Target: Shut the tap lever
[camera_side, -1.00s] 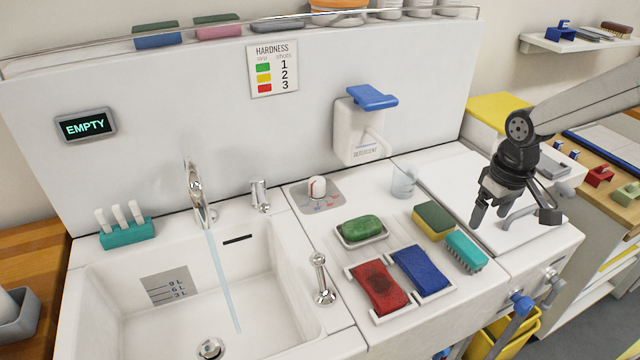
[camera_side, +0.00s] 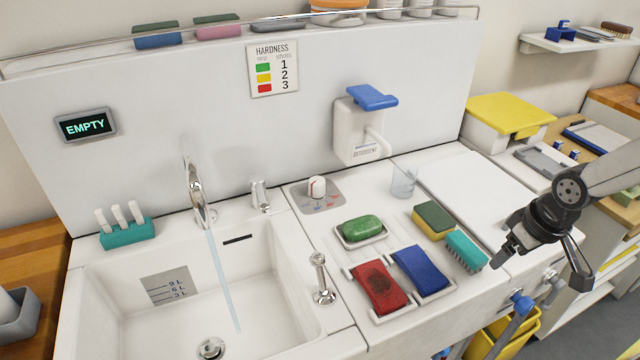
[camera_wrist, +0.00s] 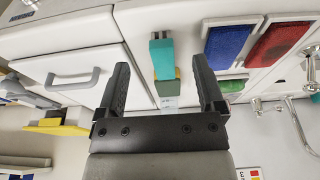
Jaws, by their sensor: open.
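The chrome tap (camera_side: 197,195) stands at the back of the white sink (camera_side: 120,300), and a thin stream of water (camera_side: 222,275) runs from it into the basin. A chrome upright fitting with a rounded top (camera_side: 321,279) stands on the sink's right rim. A smaller chrome fitting (camera_side: 260,195) stands right of the tap; I cannot tell which one is the lever. My gripper (camera_side: 540,264) is open and empty, far right of the tap, near the counter's front edge. In the wrist view my open gripper (camera_wrist: 162,68) has the teal brush (camera_wrist: 162,58) between its fingers in the picture, apart from them.
Red cloth (camera_side: 380,288), blue cloth (camera_side: 421,268), green soap (camera_side: 361,229), sponge (camera_side: 433,220) and a clear cup (camera_side: 404,181) lie between my gripper and the sink. The detergent dispenser (camera_side: 357,130) is on the back wall. The display (camera_side: 86,126) reads EMPTY.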

